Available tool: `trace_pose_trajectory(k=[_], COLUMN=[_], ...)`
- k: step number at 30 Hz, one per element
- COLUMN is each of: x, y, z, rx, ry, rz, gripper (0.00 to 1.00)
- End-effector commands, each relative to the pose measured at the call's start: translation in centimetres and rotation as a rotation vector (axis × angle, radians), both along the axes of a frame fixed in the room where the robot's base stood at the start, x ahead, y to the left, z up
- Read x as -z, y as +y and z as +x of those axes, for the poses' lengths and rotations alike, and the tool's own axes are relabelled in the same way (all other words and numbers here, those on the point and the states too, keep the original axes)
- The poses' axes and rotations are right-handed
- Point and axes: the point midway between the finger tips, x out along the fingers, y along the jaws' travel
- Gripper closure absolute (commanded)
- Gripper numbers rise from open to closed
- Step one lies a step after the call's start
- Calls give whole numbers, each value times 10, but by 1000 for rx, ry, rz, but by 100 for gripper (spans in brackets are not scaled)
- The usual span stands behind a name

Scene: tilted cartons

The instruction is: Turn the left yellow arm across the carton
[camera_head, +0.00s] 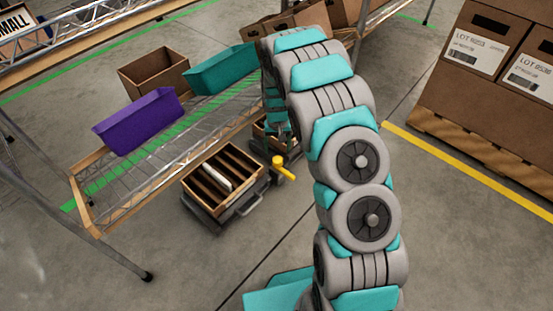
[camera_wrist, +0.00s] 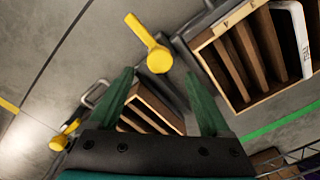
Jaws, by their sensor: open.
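An open brown carton (camera_head: 201,191) with inner dividers and a white item sits tilted on a dark stand. It also shows at the right of the wrist view (camera_wrist: 225,75). The yellow arm (camera_head: 284,169) beside it sticks out away from the carton; in the wrist view this arm (camera_wrist: 146,40) has a round end near my fingertips. My gripper (camera_wrist: 158,72) is open and empty, its green fingers apart. A second divided carton (camera_wrist: 150,112) shows between the fingers, partly hidden. A second yellow arm (camera_wrist: 66,132) lies at the lower left. Contact with the near arm cannot be told.
A wire shelf (camera_head: 150,165) holds a purple bin (camera_head: 138,122), a teal bin (camera_head: 220,70) and a brown box (camera_head: 153,72). Large labelled boxes (camera_head: 480,70) stand on a pallet at the right. The floor in front is clear.

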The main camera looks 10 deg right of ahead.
Motion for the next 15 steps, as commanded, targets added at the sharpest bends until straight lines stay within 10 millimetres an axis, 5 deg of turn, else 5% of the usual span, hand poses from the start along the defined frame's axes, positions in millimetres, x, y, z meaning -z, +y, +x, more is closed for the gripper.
trace_pose_trajectory(k=[15], x=[65], y=[0], z=[-2], rx=[1], ry=[3], rz=[0], gripper=[18])
